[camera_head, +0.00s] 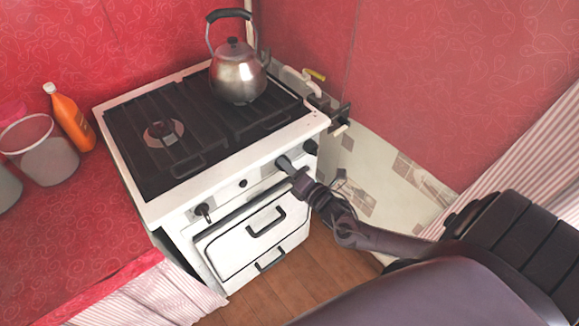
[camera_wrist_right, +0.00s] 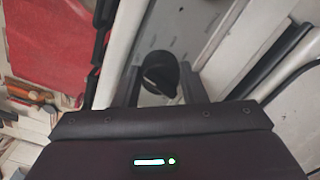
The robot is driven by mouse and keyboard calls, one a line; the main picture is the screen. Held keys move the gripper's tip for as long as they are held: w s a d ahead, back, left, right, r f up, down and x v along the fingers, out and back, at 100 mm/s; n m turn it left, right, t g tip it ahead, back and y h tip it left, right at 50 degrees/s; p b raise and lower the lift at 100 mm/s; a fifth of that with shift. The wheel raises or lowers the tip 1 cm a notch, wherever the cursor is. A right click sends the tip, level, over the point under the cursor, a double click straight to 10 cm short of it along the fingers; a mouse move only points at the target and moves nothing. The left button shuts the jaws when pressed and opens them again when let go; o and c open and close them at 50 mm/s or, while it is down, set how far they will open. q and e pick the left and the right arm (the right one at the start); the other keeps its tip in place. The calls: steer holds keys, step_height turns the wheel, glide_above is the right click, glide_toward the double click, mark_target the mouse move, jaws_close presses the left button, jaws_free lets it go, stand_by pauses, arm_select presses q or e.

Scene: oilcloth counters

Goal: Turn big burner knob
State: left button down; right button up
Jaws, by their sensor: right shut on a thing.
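The white stove (camera_head: 160,208) has a front panel with several dark knobs. One knob (camera_head: 203,210) is at the left of the panel, a small one (camera_head: 243,183) is in the middle, and another (camera_head: 310,146) is at the right end. My right gripper (camera_head: 287,166) is at the right part of the panel, shut on a dark round burner knob. In the right wrist view this knob (camera_wrist_right: 159,73) shows between the two fingers of my right gripper (camera_wrist_right: 158,82). The fingers partly hide it in the head view. My left gripper is not in view.
A steel kettle (camera_head: 238,75) stands on the back right of the black grates. The oven door (camera_head: 236,255) with its handle is shut below the panel. An orange bottle (camera_head: 70,118) and a pail (camera_head: 41,152) stand on the red counter at left.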

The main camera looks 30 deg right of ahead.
steer(key=shift+n, duration=1.6)
steer(key=o, duration=1)
